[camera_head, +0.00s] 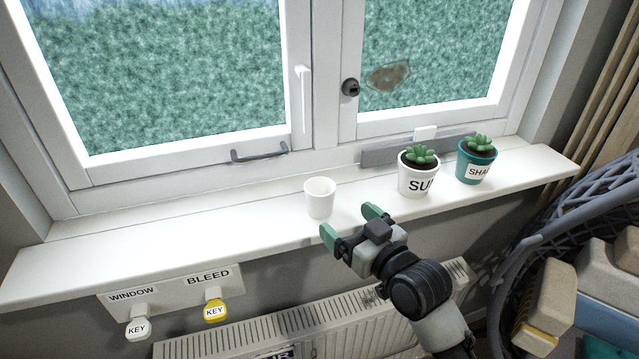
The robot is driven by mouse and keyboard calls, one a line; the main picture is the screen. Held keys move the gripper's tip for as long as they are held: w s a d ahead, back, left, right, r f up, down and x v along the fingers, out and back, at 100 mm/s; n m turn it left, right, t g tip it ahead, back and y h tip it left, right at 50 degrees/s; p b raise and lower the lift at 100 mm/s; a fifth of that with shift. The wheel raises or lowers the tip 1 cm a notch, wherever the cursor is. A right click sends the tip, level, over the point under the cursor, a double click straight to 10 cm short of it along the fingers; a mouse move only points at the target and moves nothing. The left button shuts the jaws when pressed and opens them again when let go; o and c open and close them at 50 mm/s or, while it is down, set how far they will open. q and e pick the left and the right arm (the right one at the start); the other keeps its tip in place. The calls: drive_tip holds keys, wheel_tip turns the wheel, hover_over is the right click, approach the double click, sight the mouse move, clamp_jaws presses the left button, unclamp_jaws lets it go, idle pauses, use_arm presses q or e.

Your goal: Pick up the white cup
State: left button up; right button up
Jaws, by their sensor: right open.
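The white cup (320,198) stands upright on the white windowsill (200,238), left of the two potted plants. It looks empty. My right gripper (350,222) reaches up from the lower right, with its green-tipped fingers spread apart. It is just in front and to the right of the cup, near the sill's front edge. Nothing is between the fingers, and they do not close around the cup. My left gripper is not in view.
A white pot labelled SU (417,181) and a green pot (474,168) hold small plants on the sill to the right. Below are a radiator (250,335), a key board (172,291) with two keys, and a grey basket (530,245). The sill's left part is clear.

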sight(328, 201)
drive_tip(key=p+x, duration=0.1)
drive_tip(key=x, duration=0.3)
drive_tip(key=shift+w+a+r, duration=0.15)
drive_tip(key=shift+w+a, duration=0.25)
drive_tip(key=shift+w, duration=0.1)
drive_tip(key=p+x, duration=0.1)
drive_tip(key=x, duration=0.1)
drive_tip(key=p+x, duration=0.1)
drive_tip(key=x, duration=0.1)
drive_tip(key=shift+w+p, duration=0.35)
drive_tip(key=shift+w, duration=0.05)
drive_tip(key=shift+w+f, duration=0.25)
drive_tip(key=shift+w, duration=0.05)
drive_tip(key=shift+c, duration=1.2)
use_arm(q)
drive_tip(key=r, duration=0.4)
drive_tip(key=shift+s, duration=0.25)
use_arm(e)
drive_tip(key=c, duration=0.7)
